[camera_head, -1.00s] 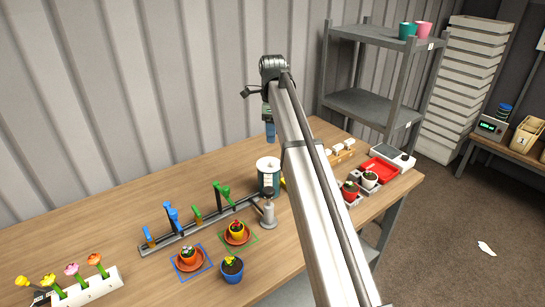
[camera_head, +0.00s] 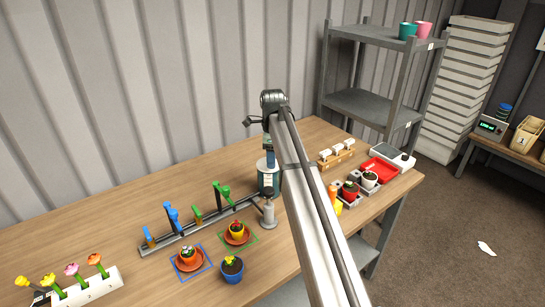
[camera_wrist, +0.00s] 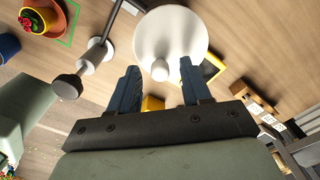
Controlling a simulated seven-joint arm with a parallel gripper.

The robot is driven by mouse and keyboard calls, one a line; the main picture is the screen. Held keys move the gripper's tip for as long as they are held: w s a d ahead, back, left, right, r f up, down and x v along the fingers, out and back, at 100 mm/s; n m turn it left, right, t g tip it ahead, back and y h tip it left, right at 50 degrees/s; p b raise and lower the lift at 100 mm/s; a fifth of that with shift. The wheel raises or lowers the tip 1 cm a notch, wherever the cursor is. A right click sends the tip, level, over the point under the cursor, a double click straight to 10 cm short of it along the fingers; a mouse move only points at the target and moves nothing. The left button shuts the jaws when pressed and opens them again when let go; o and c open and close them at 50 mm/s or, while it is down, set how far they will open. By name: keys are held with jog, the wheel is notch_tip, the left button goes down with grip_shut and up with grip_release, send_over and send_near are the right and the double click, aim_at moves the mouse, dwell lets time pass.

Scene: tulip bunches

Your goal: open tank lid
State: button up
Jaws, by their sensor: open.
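The tank (camera_head: 268,181) is a dark green cylinder with a pale band, standing on the wooden table. In the wrist view its white round lid (camera_wrist: 172,32) fills the top middle, with a small white knob (camera_wrist: 160,70) at its near side in the picture. My gripper (camera_head: 269,158) is right above the tank in the head view and hides part of the lid. In the wrist view my gripper (camera_wrist: 160,66) is open, with one blue finger on each side of the knob. I cannot tell whether the fingers touch the lid.
Potted plants on saucers (camera_head: 237,233) are in front. A red tray (camera_head: 380,171) lies to the right.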

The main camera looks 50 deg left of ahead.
jog(key=shift+c, duration=0.2)
grip_shut()
dwell(0.4)
